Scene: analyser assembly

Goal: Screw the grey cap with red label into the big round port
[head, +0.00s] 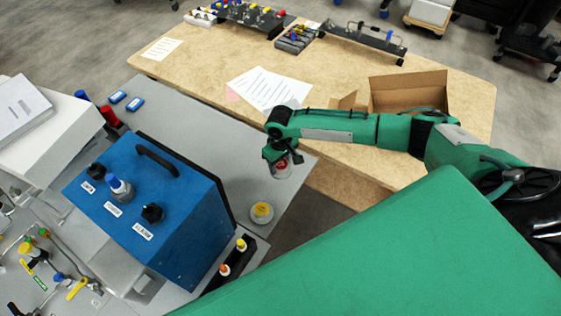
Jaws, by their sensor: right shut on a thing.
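My right gripper (281,158) reaches in from the right over the edge of the grey bench, pointing down. It is shut on a small grey piece with a red mark, which looks like the grey cap with red label (283,168). The fingers hide part of it, and I cannot tell whether it touches the bench. I cannot pick out the big round port for certain. The blue analyser box (150,215) stands left of the gripper, with a black handle and several labelled knobs or caps on top. My left gripper is not in view.
A round yellow-topped piece (262,212) sits on the bench below the gripper. Behind is a wooden table (205,65) with papers and an open cardboard box (408,92).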

